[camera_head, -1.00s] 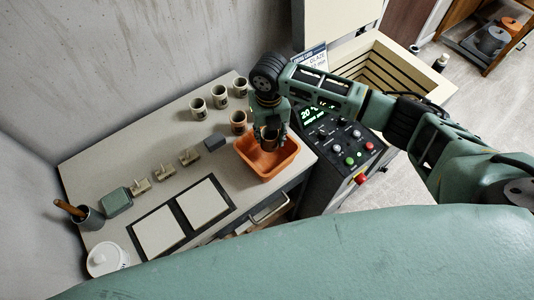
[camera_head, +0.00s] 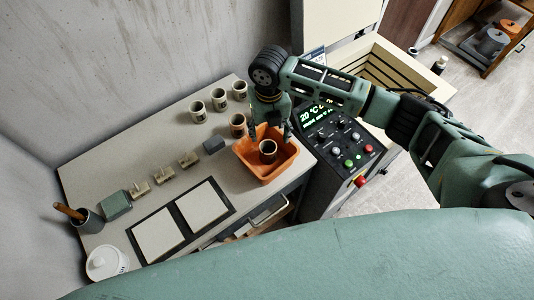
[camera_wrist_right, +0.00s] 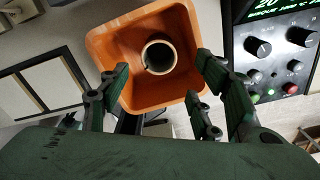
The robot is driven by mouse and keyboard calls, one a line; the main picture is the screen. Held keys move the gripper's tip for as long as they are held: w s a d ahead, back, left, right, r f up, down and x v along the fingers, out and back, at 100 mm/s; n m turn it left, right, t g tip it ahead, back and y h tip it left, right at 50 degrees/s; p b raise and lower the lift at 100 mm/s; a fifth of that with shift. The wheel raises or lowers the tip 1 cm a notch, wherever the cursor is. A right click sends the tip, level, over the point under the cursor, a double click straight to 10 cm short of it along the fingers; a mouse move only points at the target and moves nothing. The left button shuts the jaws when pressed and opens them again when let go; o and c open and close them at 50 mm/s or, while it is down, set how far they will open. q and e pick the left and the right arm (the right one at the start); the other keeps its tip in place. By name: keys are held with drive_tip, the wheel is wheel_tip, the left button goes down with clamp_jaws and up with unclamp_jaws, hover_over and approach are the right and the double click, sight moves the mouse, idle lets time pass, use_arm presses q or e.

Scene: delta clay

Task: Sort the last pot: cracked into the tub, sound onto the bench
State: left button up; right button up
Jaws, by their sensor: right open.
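An orange tub (camera_head: 262,176) stands at the right end of the bench (camera_head: 133,163). One pot (camera_head: 268,147) is in the tub, its dark opening facing up; it also shows in the right wrist view (camera_wrist_right: 159,56). A dark notch shows at its rim in that view. My right gripper (camera_head: 270,131) is open and empty above the tub, apart from the pot; in the right wrist view (camera_wrist_right: 165,85) its fingers are spread. Several other pots stand on the bench behind the tub, one (camera_head: 238,124) close to it. My left gripper is not in view.
A control panel (camera_head: 342,135) with knobs stands right of the tub.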

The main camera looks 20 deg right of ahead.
wheel_tip(320, 180, up, 9)
drive_tip(key=shift+r, duration=0.2)
drive_tip(key=shift+s, duration=0.1)
idle(0.4)
